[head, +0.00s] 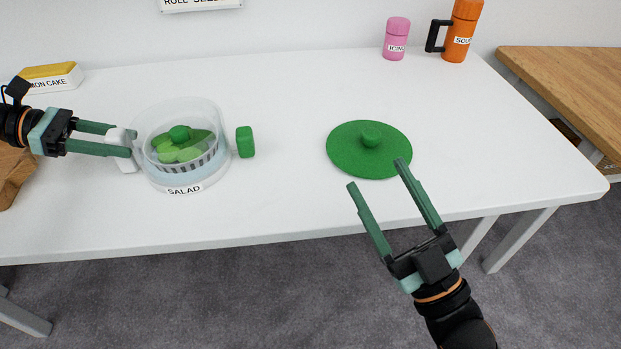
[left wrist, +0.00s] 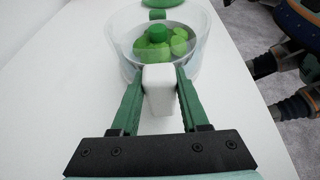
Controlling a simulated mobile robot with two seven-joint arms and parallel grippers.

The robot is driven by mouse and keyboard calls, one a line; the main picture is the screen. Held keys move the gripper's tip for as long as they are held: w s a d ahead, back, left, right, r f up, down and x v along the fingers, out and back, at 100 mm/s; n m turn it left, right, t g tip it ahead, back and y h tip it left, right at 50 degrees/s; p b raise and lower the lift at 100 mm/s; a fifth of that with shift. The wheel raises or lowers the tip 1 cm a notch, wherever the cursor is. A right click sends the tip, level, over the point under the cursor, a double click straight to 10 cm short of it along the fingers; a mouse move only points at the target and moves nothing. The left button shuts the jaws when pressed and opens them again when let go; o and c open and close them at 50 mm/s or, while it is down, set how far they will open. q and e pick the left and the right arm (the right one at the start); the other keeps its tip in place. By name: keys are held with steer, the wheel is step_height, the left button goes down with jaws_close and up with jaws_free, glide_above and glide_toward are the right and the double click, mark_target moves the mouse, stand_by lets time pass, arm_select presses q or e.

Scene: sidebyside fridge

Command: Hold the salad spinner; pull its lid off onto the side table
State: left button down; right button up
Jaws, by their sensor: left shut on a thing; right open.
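The salad spinner (head: 207,179) stands upright and uncovered on the white table, a clear bowl labelled SALAD with green pieces inside. It also shows in the left wrist view (left wrist: 196,55). My left gripper (head: 127,143) is shut on its white handle (left wrist: 159,88) at the left side. A green knob or grip (head: 245,142) sits at the spinner's right side. The round green lid (head: 350,158) with its central knob lies flat on the white table, right of the spinner and apart from it. My right gripper (head: 376,176) is open and empty, in front of the lid.
The white table (head: 285,205) has free room between spinner and lid. A pink ICING jar (head: 396,40) and orange SOUP flask (head: 462,30) stand at the back right. A lemon cake box (head: 52,78) is back left. A wooden-topped side table (head: 575,85) stands at right.

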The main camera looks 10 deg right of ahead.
arm_select(q)
steer(key=shift+c, duration=1.6)
jaws_free()
steer(key=v, duration=0.7)
steer(key=shift+a, duration=0.3)
